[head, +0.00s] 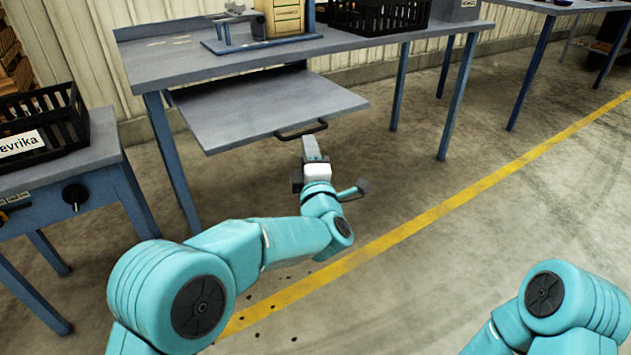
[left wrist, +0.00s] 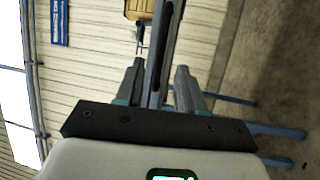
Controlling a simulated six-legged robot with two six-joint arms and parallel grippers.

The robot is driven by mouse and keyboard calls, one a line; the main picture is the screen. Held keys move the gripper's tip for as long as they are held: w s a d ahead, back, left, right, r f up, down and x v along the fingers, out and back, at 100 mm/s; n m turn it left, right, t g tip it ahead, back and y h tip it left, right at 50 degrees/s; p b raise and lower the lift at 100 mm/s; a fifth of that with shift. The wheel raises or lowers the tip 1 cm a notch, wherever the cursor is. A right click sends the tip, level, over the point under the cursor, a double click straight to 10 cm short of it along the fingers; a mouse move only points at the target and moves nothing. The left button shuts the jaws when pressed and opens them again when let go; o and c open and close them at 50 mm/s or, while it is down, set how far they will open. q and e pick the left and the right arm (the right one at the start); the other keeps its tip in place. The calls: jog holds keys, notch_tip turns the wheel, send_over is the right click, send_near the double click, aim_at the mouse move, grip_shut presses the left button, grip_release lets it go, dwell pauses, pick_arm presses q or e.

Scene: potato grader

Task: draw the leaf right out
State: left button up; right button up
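The leaf (head: 265,108) is a flat grey board, partly out from under the grey workbench (head: 300,48). A dark bar handle (head: 302,130) is on its front edge. My left gripper (head: 311,147) is at the handle, in front of the leaf. In the left wrist view the fingers of my left gripper (left wrist: 160,88) stand apart, with the leaf (left wrist: 166,40) edge-on between and beyond them. I cannot tell whether they touch the handle. My right gripper is out of view; only part of my right arm shows at lower right.
A black crate (head: 385,15) and a wooden box (head: 284,17) stand on the workbench. A side table (head: 65,170) with a labelled black crate (head: 40,132) is at left. The floor in front, crossed by a yellow line (head: 430,225), is clear.

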pick_arm(q)
jog(key=p+v, duration=0.1)
jog(key=v, duration=0.9)
jog(key=shift+w+f, duration=0.1)
